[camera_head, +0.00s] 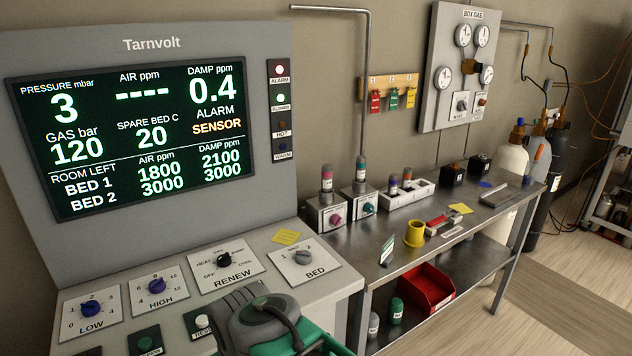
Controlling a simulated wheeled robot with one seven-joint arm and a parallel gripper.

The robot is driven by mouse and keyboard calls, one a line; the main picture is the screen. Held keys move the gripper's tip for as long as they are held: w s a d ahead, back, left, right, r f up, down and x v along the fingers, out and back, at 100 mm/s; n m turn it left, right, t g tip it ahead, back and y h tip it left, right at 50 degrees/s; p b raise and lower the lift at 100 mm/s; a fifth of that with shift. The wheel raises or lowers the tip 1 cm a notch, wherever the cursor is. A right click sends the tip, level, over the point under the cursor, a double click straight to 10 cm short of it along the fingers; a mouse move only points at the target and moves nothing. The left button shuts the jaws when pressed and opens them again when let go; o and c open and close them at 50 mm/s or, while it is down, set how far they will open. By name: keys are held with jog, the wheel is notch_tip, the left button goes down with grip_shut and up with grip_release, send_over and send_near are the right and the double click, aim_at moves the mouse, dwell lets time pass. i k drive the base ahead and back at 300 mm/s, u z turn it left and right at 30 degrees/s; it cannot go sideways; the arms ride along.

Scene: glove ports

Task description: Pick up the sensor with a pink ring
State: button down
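Several small upright cylinders that look like sensors stand at the back of the metal bench. One (326,181), grey with a pinkish-red band near its top, stands on a light box with a pink knob (336,220). Another (360,172), with a teal band, stands on the box to its right, which has a teal knob (368,208). Two more, a left one (393,186) and a right one (407,179), sit in a white rack (411,197); their ring colours are too small to tell surely. My gripper's fingers are not in view.
The metal bench (385,255) holds a yellow cup (414,234), a red tool (438,222) and small dark boxes. A red bin (428,290) is on the shelf below. A control console (110,280) stands at left. Floor is open at lower right.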

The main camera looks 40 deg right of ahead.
aim_at(327, 169)
jog(key=u, duration=3.1)
jog(key=k, duration=2.2)
jog(key=z, duration=0.6)
